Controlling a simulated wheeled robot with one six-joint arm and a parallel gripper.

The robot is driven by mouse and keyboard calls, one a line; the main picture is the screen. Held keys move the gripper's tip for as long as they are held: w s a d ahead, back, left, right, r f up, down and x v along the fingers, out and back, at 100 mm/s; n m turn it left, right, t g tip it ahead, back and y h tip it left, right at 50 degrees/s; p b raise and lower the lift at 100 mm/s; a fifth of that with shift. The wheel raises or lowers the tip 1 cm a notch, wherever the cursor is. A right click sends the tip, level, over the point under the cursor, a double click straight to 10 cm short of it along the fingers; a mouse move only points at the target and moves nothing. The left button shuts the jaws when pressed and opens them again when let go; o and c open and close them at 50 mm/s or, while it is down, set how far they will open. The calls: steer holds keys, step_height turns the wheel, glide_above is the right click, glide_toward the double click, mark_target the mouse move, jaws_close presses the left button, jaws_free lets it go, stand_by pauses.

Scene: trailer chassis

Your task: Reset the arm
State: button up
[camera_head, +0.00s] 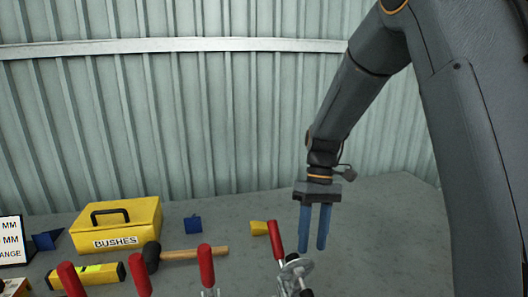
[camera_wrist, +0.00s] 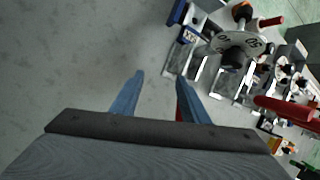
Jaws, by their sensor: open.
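My gripper (camera_head: 313,247) hangs from my grey arm at the right of the head view, its two blue fingers pointing down. It also shows in the wrist view (camera_wrist: 160,85), where the fingers are apart with bare grey surface between them. The gripper is open and holds nothing. In the head view its fingers appear just right of a red-handled clamp (camera_head: 276,240); I cannot tell the exact gap in depth. In the wrist view a red part shows right beside the right finger, partly hidden by it.
A yellow BUSHES box (camera_head: 118,226), a mallet (camera_head: 190,254), a yellow level (camera_head: 88,275) and small blue (camera_head: 193,224) and yellow (camera_head: 259,228) blocks lie leftward. Several red-handled clamps stand in front. A round dial (camera_wrist: 238,43) and metal fixtures fill the wrist view's right. Grey surface right of my gripper is clear.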

steer(key=s+d+f+m+t+h, duration=0.1)
steer(key=s+d+m+t, duration=0.4)
steer(key=s, duration=0.8)
steer(key=shift+s+d+f+m, duration=0.4)
steer(key=shift+d+f+m, duration=0.25)
steer(key=shift+d, duration=0.35)
